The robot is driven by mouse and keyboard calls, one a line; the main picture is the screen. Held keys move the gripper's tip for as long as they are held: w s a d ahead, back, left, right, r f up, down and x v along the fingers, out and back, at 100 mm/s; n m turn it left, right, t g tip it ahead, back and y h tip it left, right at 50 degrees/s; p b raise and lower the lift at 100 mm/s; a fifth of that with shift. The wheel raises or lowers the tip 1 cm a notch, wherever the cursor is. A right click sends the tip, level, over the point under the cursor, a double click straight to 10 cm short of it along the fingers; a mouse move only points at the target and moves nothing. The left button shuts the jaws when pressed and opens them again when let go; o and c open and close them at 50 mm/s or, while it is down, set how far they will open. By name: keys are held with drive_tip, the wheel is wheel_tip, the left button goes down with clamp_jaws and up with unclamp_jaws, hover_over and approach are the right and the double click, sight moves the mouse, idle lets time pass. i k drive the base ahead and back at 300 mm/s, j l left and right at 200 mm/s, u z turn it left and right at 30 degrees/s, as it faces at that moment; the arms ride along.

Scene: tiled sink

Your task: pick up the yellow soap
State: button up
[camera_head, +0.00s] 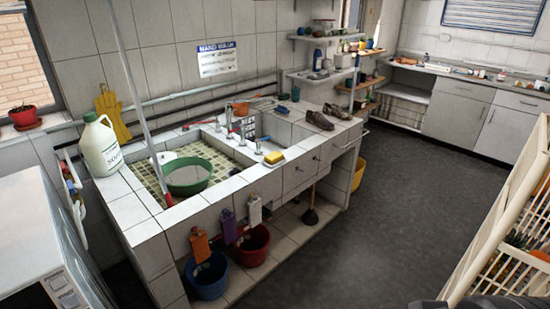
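The yellow soap (274,157) is a small block on the tiled sink counter (222,190). It lies near the counter's front edge, right of the large basin. A thin bluish edge shows under it, too small to make out. My gripper is not in view. A dark grey shape at the bottom right edge may be part of my arm, but I cannot tell.
Taps (258,146) stand behind the soap. A green bowl (187,176) sits in the left basin, and brown shoes (320,120) stand at the counter's right. A cream rack (508,215) is at right. The dark floor (395,205) between is clear.

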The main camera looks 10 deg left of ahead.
sight(276, 156)
drive_tip(key=i+u, duration=0.15)
drive_tip(key=u, duration=0.2)
drive_tip(key=i+l+u, duration=0.1)
drive_tip(key=u, duration=0.3)
drive_tip(key=i+l+u, duration=0.1)
drive_tip(key=u, duration=0.25)
drive_tip(key=i+l+u, duration=0.1)
drive_tip(key=i+l, duration=0.35)
drive_tip(key=l, duration=0.15)
drive_tip(key=i+l+u, duration=0.25)
drive_tip(key=i+l, duration=0.2)
drive_tip(key=l, duration=0.2)
drive_tip(key=i+l+u, duration=0.1)
drive_tip(key=l, duration=0.25)
drive_tip(key=i+l, duration=0.3)
drive_tip(key=i+l+u, duration=0.15)
drive_tip(key=l, duration=0.25)
drive_tip(key=i+l+u, duration=0.1)
drive_tip(key=l, duration=0.3)
drive_tip(key=i+l, duration=0.2)
drive_tip(key=l, duration=0.2)
drive_tip(key=i+l, duration=0.25)
drive_tip(key=l, duration=0.15)
